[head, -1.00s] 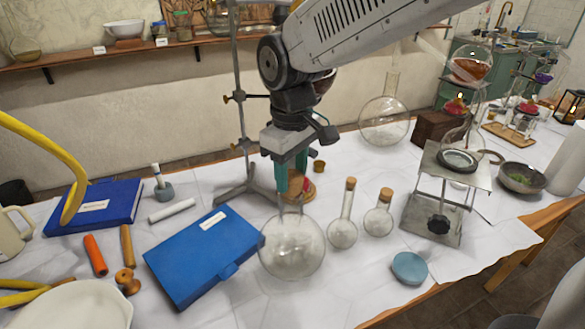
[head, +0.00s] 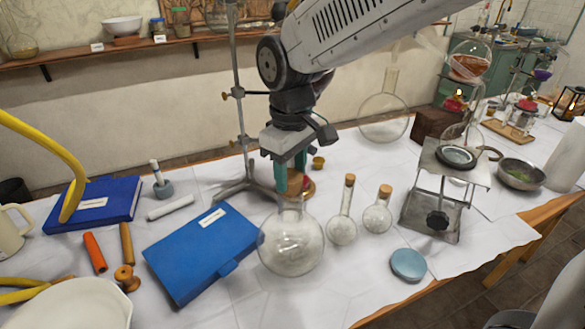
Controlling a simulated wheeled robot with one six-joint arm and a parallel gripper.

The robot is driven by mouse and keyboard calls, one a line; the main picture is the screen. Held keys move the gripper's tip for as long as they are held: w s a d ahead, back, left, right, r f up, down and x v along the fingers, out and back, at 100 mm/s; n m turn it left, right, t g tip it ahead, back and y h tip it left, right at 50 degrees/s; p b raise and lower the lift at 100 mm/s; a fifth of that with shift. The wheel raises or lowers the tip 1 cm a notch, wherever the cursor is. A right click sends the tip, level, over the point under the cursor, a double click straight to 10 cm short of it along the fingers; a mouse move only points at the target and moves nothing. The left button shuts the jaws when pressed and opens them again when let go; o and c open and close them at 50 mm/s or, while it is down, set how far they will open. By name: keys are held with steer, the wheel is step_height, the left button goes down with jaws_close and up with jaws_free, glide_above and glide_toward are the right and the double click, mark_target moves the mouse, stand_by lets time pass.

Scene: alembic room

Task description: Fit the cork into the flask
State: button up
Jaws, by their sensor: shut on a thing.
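The round-bottomed clear glass flask (head: 290,246) stands on the white-covered table in the head view, its neck pointing up. My gripper (head: 292,183) has green fingers pointing down, right over the flask's mouth. It is shut on the cork, which is mostly hidden between the fingers. The fingertips overlap the top of the neck in the picture. I cannot tell whether the cork touches the glass or is inside the neck.
Two small corked flasks (head: 342,230) (head: 377,218) stand close on the right. A blue box (head: 200,255) lies close on the left. A metal stand (head: 240,130) rises behind. A blue-green disc (head: 408,264) lies at the front right, with clear cloth around it.

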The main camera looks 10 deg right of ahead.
mark_target(291, 176)
steer(key=shift+f, duration=1.05)
stand_by(2.7)
steer(key=o, duration=1.4)
steer(key=shift+c, duration=0.2)
steer(key=shift+r, duration=3.55)
steer(key=s+d+m+t, duration=0.1)
steer(key=s+d+m, duration=0.8)
steer(key=s+d, duration=1)
steer(key=shift+s+d+f, duration=0.15)
steer(key=shift+s+d, duration=0.05)
steer(key=shift+d, duration=0.75)
